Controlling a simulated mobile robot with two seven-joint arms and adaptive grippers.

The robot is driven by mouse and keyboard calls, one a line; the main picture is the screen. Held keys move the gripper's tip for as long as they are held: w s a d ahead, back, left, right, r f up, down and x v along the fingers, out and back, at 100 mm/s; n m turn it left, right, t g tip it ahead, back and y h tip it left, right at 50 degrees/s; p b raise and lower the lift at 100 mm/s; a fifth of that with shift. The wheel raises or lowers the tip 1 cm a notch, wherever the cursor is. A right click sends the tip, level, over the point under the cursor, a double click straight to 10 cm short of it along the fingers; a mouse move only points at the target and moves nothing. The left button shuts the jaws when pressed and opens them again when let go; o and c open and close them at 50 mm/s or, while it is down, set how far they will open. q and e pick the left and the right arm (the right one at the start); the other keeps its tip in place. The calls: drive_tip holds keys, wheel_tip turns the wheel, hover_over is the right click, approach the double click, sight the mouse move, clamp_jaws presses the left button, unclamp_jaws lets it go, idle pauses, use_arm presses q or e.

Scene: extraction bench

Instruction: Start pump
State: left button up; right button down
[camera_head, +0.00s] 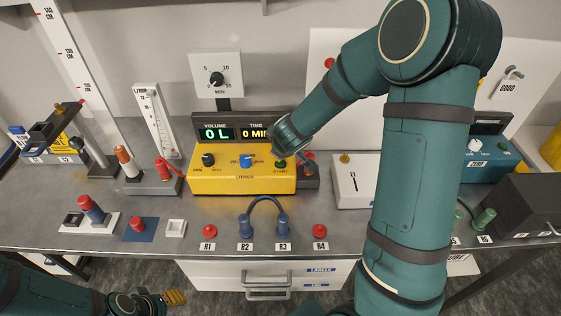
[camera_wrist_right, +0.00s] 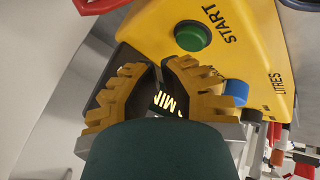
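The yellow pump box (camera_head: 225,182) stands at the middle of the bench. Its front carries a black knob (camera_head: 208,159), a blue litres knob (camera_head: 246,160) and a green START button (camera_head: 281,163). The display behind it (camera_head: 235,130) reads volume 0 L and time 0 MIN. In the wrist view the START button (camera_wrist_right: 192,36) is raised, just beyond and apart from the fingertips of my right gripper (camera_wrist_right: 159,72). These tips are together and hold nothing visible. My left gripper (camera_head: 174,297) hangs low, before the bench.
A dial box (camera_head: 215,75) stands behind the pump. Red and blue posts R1 to R4 line the front edge, with a cable (camera_head: 265,198) joining R2 and R3. A white box (camera_head: 354,184) is to the right. My right arm covers much of the right side.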

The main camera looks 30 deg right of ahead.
sight(282, 160)
drive_tip(key=shift+f, duration=0.1)
drive_tip(key=shift+f, duration=0.35)
drive_tip(key=shift+f+b, duration=0.3)
drive_tip(key=shift+f, duration=0.1)
idle(0.6)
drive_tip(key=shift+r, duration=0.1)
drive_tip(key=shift+r+p, duration=0.75)
drive_tip(key=shift+p, duration=0.35)
wheel_tip(282, 160, up, 5)
drive_tip(key=p, duration=0.5)
drive_tip(key=shift+p, duration=0.35)
